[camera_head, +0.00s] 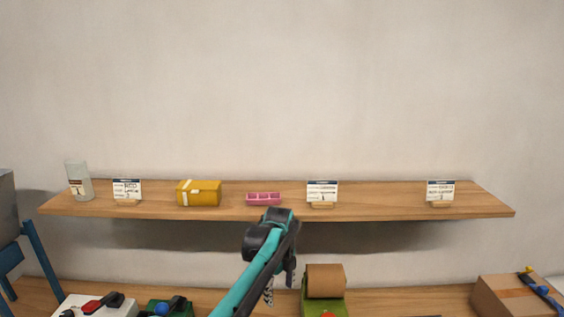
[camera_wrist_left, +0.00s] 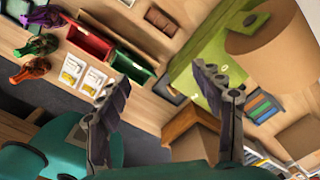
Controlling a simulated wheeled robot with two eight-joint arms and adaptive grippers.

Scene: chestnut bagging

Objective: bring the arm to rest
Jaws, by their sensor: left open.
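My left arm (camera_head: 245,285) is teal and black and rises from the bottom middle of the head view. Its gripper (camera_head: 280,286) hangs down at the arm's end, in front of and below the shelf's front edge. In the left wrist view the same gripper (camera_wrist_left: 160,82) has its two grey fingers spread wide, with nothing between them. The counter shows beyond them. My right gripper is in neither view.
A wooden shelf (camera_head: 400,212) carries a yellow box (camera_head: 200,193), a pink tray (camera_head: 263,199), a jar (camera_head: 79,182) and label cards. Just right of the gripper stands a brown roll-like object (camera_head: 325,281) on a green base (camera_head: 323,308). A cardboard box (camera_head: 505,298) is at right.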

